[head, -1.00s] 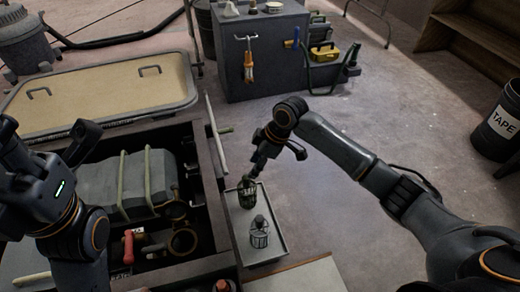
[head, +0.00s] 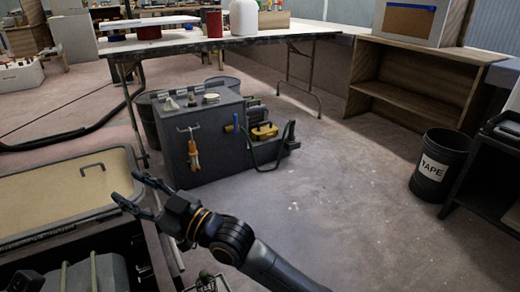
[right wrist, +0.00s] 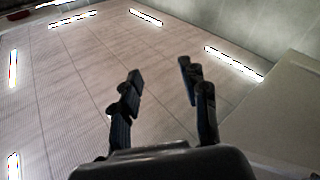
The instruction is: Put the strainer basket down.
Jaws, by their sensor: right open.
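A wire strainer basket (head: 207,283) shows only its top at the bottom edge of the head view. It stands in the grey tray (head: 222,287), which is mostly cut off by the frame. My right gripper (head: 126,187) is raised up and to the left of the basket, clear of it, fingers spread and pointing left. In the right wrist view the gripper (right wrist: 160,100) is open with nothing between its fingers, facing the lit ceiling. The second strainer from the earlier frame is out of view. My left gripper cannot be made out.
The open hatch lid (head: 65,195) lies at the left, behind the engine bay. A dark chest (head: 205,140) stands behind my right gripper, with a folding table (head: 270,36) beyond. A TAPE bin (head: 440,165) stands right. The floor between is clear.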

